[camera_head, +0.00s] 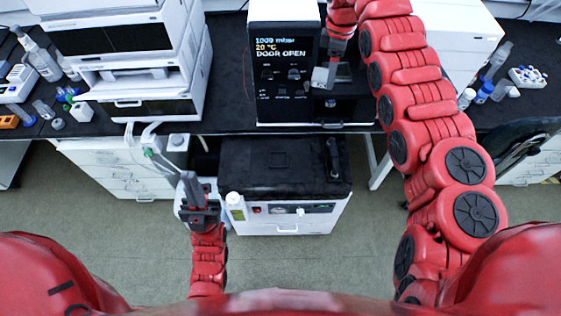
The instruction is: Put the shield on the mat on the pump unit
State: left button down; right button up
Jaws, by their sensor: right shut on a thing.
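The pump unit (290,223) is a white floor-standing cabinet with a black mat (255,178) on its top. The mat shows a faint square outline and looks mostly bare. My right gripper (331,66) reaches to the dark instrument (282,70), whose display reads "DOOR OPEN". It is shut on a small pale grey piece (320,77), seemingly the shield, at the instrument's front; its edges are partly hidden by the gripper. I cannot tell whether the piece still touches the instrument. My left gripper (188,178) is low, left of the pump unit; its jaws are too small to read.
A dark object (333,158) stands at the mat's right edge. A white-capped bottle (234,206) stands at the unit's left front. White chromatography stacks (125,45) fill the bench's left. The bench edge overhangs behind the unit. Small bottles (484,92) stand at right.

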jog(key=shift+d+m, duration=0.1)
jog(key=shift+m, duration=0.5)
jog(key=m, duration=0.1)
jog(key=s+r+m, duration=0.1)
jog(key=m, duration=0.1)
jog(key=shift+s+d+r, duration=0.1)
jog(key=shift+s, duration=0.1)
jog(key=shift+w+d+r+m, duration=0.35)
jog(key=shift+r+m, duration=0.1)
jog(key=shift+m, duration=1.45)
jog(key=shift+w+d+r+m, duration=0.35)
jog(key=shift+r+m, duration=0.1)
jog(key=shift+m, duration=1.45)
jog(key=shift+w+d+r+m, duration=0.35)
jog(key=shift+r+m, duration=0.1)
jog(key=shift+m, duration=1.45)
jog(key=shift+d+r, duration=0.15)
